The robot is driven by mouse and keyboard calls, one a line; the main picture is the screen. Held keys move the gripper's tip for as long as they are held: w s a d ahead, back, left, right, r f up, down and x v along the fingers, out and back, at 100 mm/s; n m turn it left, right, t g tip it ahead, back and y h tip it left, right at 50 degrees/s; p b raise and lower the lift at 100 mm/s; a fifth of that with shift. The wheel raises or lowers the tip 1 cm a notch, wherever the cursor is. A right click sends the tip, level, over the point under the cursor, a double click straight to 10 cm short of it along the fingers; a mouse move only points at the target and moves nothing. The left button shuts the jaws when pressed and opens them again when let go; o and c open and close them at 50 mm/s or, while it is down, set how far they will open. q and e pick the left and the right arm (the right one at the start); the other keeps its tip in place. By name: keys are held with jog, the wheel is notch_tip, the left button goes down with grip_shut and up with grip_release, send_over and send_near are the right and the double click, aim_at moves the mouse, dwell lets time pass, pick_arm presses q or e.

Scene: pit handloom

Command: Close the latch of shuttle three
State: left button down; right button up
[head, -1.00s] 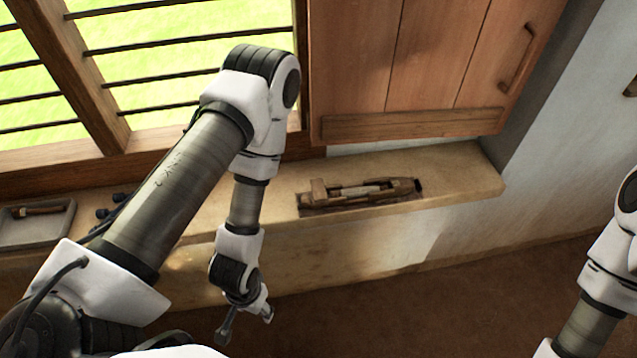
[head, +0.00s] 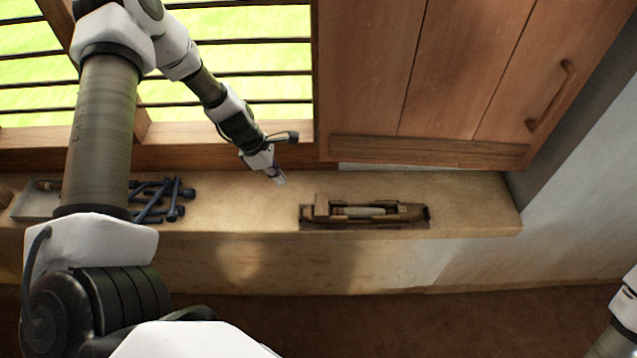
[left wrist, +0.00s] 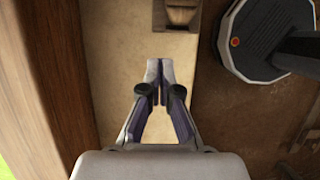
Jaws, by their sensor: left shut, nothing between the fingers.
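The wooden shuttle (head: 385,218) lies on the ledge below the shutter, with a pale bobbin (head: 357,211) along its middle. A raised wooden block (head: 321,206) stands at its left end; I cannot tell whether this is the latch or how the latch stands. In the left wrist view, one end of the shuttle (left wrist: 183,16) shows at the top edge. My left gripper (head: 281,180) is above the ledge, left of the shuttle and apart from it. Its fingertips (left wrist: 159,66) are together and empty. My right gripper is out of view.
The stone ledge (head: 470,205) is clear between the left gripper and the shuttle. Several dark blue pegs (head: 160,200) and a grey tray (head: 36,205) lie at the left. The barred window and the wooden shutter (head: 420,75) stand behind the ledge.

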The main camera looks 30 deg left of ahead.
aim_at(322, 205)
pick_arm(q)
jog(key=b+x, duration=0.8)
jog(key=x, duration=0.1)
jog(key=shift+f, duration=0.15)
jog(key=d, duration=0.1)
jog(key=w+d, duration=0.1)
jog(key=d, duration=0.1)
jog(key=shift+w+r, duration=0.3)
jog(key=shift+w, duration=0.05)
jog(key=shift+w+d, duration=0.2)
jog(key=shift+d, duration=0.1)
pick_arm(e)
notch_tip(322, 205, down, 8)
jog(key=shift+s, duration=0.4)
pick_arm(q)
jog(key=shift+a, duration=0.15)
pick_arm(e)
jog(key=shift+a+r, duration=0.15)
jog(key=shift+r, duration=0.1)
pick_arm(q)
jog(key=shift+w+m, duration=0.15)
jog(key=shift+m, duration=0.25)
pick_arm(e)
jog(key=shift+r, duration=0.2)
